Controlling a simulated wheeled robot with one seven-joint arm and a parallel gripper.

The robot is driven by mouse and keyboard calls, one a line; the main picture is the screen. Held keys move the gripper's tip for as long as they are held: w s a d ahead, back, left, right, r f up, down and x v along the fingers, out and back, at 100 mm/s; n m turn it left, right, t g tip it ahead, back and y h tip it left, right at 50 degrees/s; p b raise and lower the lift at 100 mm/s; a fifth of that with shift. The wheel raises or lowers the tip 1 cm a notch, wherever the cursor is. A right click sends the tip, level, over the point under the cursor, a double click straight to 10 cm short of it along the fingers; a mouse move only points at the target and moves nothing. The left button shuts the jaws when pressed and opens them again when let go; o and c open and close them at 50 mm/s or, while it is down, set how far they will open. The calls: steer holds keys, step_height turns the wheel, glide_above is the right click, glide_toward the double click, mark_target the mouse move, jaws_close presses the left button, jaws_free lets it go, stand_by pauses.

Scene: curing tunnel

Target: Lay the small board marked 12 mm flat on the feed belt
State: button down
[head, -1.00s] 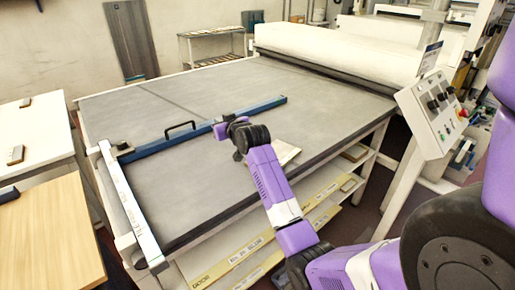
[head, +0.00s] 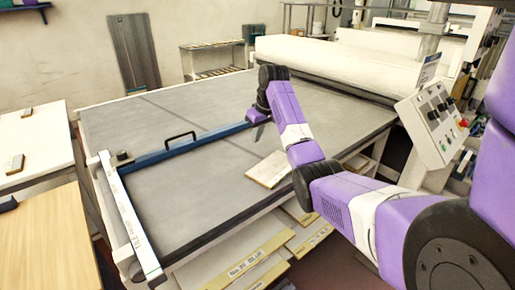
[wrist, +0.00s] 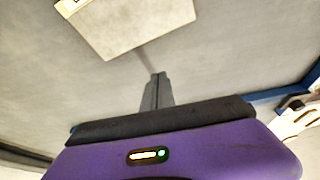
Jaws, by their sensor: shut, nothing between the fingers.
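A small pale board (head: 268,169) lies flat on the grey feed belt (head: 205,190), near its front right edge. A light strip with marks runs along its front edge; I cannot read it. In the wrist view the board (wrist: 130,22) lies at the top, apart from my fingers. My gripper (head: 256,131) is beyond the board in the head view, above the belt near the blue bar. In the wrist view the fingers (wrist: 156,91) are together with nothing between them. Part of the gripper is hidden behind my arm in the head view.
A blue bar (head: 190,146) with a black handle crosses the belt, and a white rail (head: 130,215) lines its left edge. A white roller (head: 325,62) spans the back. A control box (head: 432,120) stands right. Labelled boards (head: 255,262) stick out below.

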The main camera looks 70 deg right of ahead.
mark_target(256, 163)
steer(key=x, duration=0.9)
steer(key=shift+w+d+f+p, duration=0.1)
steer(key=shift+f+p, duration=0.2)
steer(key=shift+p, duration=0.05)
steer(key=shift+s+a+r, duration=0.15)
steer(key=shift+s+a, duration=0.05)
steer(key=shift+s, duration=0.15)
steer(key=shift+s+a+p, duration=0.45)
steer(key=shift+s, duration=0.2)
steer(key=shift+s+a+p, duration=0.45)
steer(key=shift+s, duration=0.25)
